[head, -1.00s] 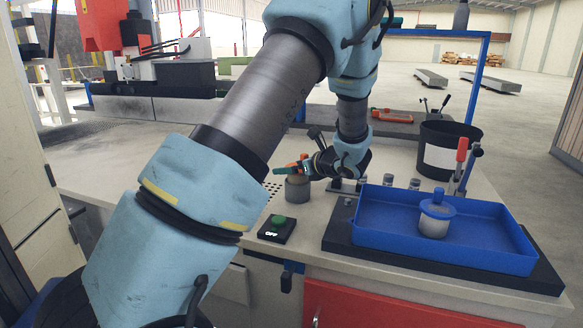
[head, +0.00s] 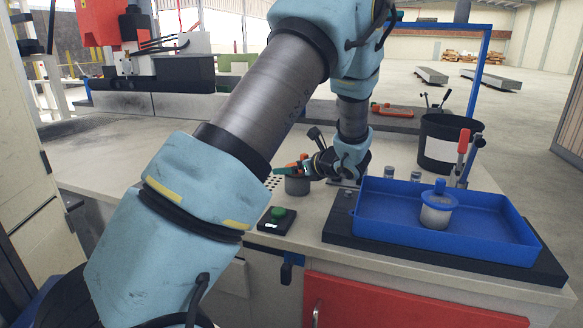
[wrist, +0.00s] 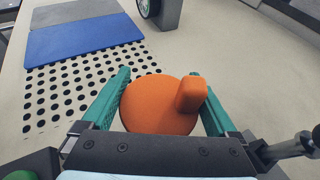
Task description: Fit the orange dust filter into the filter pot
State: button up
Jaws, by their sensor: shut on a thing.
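The orange dust filter (wrist: 150,108) is a round disc with a raised tab, seen from above in the wrist view. My gripper (wrist: 165,95) has its green fingers on either side of the disc and is shut on it. In the head view my gripper (head: 287,169) is directly over the grey, round filter pot (head: 297,186), with a bit of orange showing between the fingers. The disc hides the pot in the wrist view. I cannot tell whether the filter touches the pot or sits in its mouth.
A blue tray (head: 385,231) holding a blue-lidded jar (head: 436,207) stands to the right. A black button box (head: 277,221) with a green button is in front. A black bin (head: 445,145) and upright levers stand behind the tray. A perforated plate (wrist: 75,88) lies beside the gripper.

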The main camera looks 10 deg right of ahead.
jog(key=shift+f, duration=0.25)
jog(key=o, duration=1.1)
jog(key=v, duration=1)
jog(key=shift+s+d, duration=0.2)
jog(key=shift+s, duration=0.15)
jog(key=shift+r, duration=0.1)
